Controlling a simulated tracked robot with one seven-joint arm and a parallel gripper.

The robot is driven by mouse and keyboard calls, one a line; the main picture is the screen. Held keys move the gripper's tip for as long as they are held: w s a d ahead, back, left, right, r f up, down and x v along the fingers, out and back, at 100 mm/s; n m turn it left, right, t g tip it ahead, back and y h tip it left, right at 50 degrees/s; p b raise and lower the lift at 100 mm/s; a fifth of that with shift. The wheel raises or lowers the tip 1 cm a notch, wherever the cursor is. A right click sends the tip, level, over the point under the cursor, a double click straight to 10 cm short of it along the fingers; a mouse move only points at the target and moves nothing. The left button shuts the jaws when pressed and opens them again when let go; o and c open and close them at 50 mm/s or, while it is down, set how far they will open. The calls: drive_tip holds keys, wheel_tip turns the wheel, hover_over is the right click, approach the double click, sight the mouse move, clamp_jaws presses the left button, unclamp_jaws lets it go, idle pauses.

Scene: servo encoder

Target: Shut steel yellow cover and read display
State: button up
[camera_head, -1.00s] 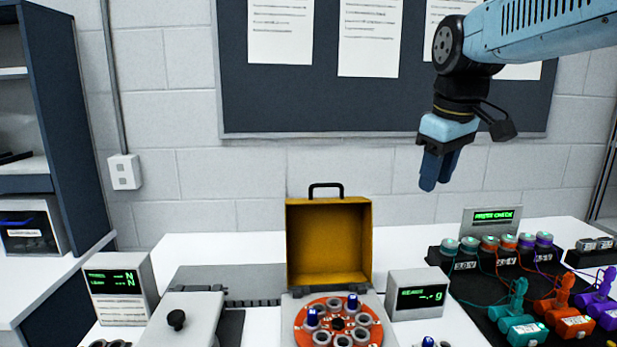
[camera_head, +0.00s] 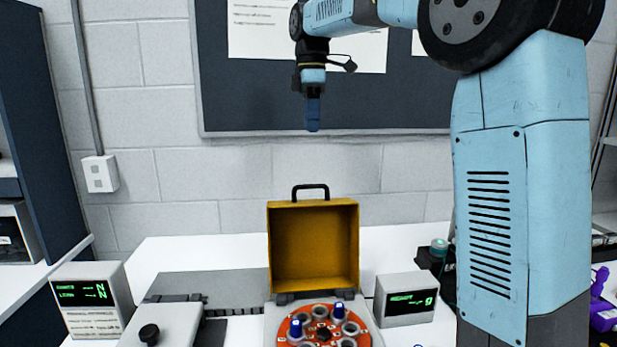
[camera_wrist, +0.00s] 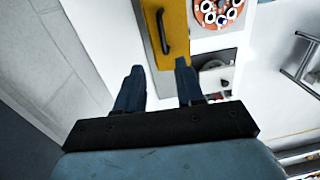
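The yellow cover (camera_head: 313,246) stands open and upright at the back of its base, with a dark handle (camera_head: 310,189) on its top edge. In front of it is an orange disc (camera_head: 322,333) with several round sockets and two blue-capped pieces. A small display (camera_head: 407,299) to its right shows green text and "g". My gripper (camera_head: 313,118) hangs pointing down above the cover, apart from it. In the wrist view my gripper (camera_wrist: 160,82) has its two fingers spread with nothing between them; the cover (camera_wrist: 168,30) and handle (camera_wrist: 164,32) lie beyond the fingertips.
A display box (camera_head: 92,301) with green text stands at the left, beside a grey device with a black knob (camera_head: 149,334). A notice board (camera_head: 330,100) hangs on the wall behind. My arm hides much of the right side, where purple parts (camera_head: 603,300) show.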

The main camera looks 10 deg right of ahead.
drive_tip(key=f, duration=0.4)
drive_tip(key=s+f, duration=0.1)
drive_tip(key=f, duration=0.8)
drive_tip(key=shift+s+a+f, duration=0.15)
drive_tip(key=shift+a+f, duration=0.1)
drive_tip(key=shift+a, duration=0.05)
drive_tip(key=shift+c, duration=0.3)
clamp_jaws()
